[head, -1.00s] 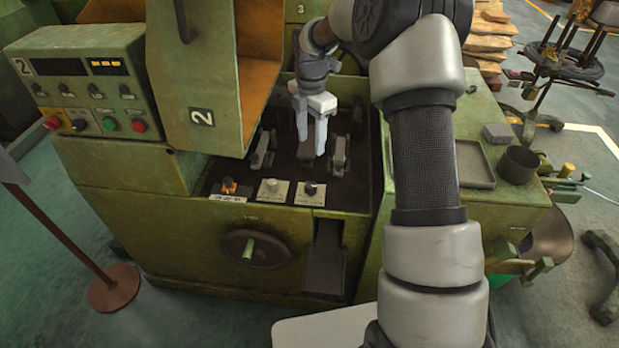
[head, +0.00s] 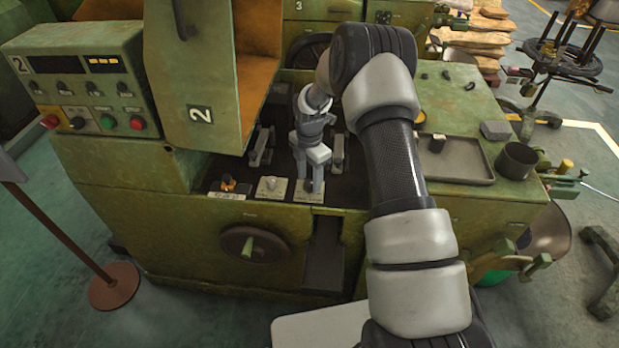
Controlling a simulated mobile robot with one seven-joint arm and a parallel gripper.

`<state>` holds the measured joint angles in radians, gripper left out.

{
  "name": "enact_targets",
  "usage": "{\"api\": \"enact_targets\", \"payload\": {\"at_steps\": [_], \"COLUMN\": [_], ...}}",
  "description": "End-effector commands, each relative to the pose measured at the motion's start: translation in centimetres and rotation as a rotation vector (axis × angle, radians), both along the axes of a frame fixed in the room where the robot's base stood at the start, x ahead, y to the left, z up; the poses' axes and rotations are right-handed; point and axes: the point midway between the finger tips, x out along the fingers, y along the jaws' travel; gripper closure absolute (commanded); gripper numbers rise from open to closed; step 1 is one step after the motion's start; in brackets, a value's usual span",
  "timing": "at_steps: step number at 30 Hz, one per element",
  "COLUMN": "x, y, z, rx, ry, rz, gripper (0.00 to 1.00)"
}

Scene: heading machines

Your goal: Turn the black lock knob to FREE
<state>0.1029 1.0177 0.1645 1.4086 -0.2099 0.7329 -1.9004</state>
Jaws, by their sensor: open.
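The black lock knob sits on the rightmost pale plate (head: 313,198) of a row of three controls on the front ledge of machine 2. My gripper (head: 310,181) points down over this plate, its two pale fingers apart. The fingertips are at the knob and hide most of it. I cannot tell whether they touch it, which way it points, or read the plate's lettering.
To its left are a pale knob (head: 271,184) on its plate and an orange-and-black control (head: 229,184). An open guard door (head: 195,80) stands at the left. A grey tray (head: 470,177) and dark cup (head: 517,160) rest at the right. A handwheel (head: 236,243) is below.

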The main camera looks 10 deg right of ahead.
Motion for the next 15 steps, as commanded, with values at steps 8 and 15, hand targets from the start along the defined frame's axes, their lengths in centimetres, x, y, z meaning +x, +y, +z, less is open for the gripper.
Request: {"api": "enact_targets", "payload": {"at_steps": [8, 15], "x": [0.03, 0.01], "y": [0.01, 0.02], "z": [-0.13, -0.11], "rx": [0.000, 0.000], "ry": [-0.001, 0.000], "rz": [0.000, 0.001], "gripper": [0.53, 0.93]}}
